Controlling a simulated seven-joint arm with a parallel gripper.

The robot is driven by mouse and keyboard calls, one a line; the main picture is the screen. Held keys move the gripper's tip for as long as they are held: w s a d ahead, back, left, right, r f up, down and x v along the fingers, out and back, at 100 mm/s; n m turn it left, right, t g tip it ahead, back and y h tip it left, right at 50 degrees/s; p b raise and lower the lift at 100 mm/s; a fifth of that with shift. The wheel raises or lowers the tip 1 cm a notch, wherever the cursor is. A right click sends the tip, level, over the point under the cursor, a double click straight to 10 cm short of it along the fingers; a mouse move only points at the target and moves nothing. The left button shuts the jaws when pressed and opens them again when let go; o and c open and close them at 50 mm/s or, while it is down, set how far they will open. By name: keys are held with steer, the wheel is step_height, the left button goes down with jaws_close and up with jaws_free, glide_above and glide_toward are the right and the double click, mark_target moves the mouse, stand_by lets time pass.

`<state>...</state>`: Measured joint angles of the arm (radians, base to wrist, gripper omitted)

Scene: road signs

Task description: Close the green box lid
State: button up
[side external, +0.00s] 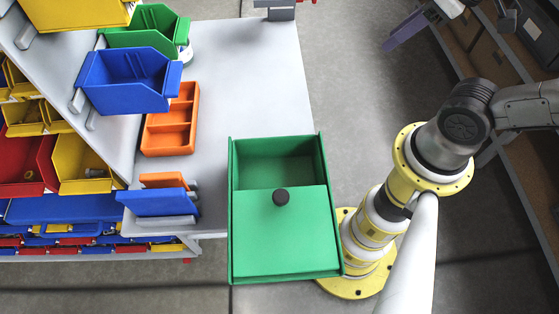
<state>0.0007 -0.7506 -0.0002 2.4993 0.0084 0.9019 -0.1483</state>
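The green box (234,160) stands at the front right edge of the grey table, in the middle of the side external view. Its flat green lid (285,235) covers the nearer, larger part of the box. The far part is uncovered and shows an empty-looking green interior (280,170). A round dark knob (280,197) sits on the lid near its far edge, beside the opening. My gripper is not in view; only arm links show to the right of the box, and nothing is seen touching the lid or knob.
An orange compartment tray (171,143) lies on the table (255,70) left of the box. Blue (128,85) and green (140,38) bins are at the upper left, with a blue piece (160,202) below. Bare tabletop lies beyond the box.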

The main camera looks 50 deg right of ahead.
steer(key=w+a+r+n, duration=0.1)
steer(key=n, duration=0.1)
steer(key=w+a+n+y, duration=0.1)
steer(key=n, duration=0.1)
steer(key=w+a+r+n, duration=0.1)
steer(key=a+n, duration=0.1)
steer(key=n, duration=0.1)
steer(key=shift+w+r+y, duration=0.15)
steer(key=shift+r+y, duration=0.2)
steer(key=shift+y, duration=0.05)
jaws_close()
steer(key=n+g+y, duration=0.1)
steer(key=n+g, duration=0.7)
steer(key=n, duration=0.9)
glide_above(279, 224)
step_height(279, 224, down, 8)
steer(key=x, duration=0.8)
steer(key=shift+w+d+f, duration=0.15)
steer(key=shift+w+f, duration=0.05)
steer(key=shift+f, duration=0.1)
steer(key=shift+w+d+f, duration=0.3)
steer(key=shift+w+d, duration=0.4)
steer(key=shift+d, duration=0.15)
steer(key=shift+w+d+f, duration=0.15)
steer(key=shift+w+d, duration=0.35)
steer(key=shift+d, duration=0.2)
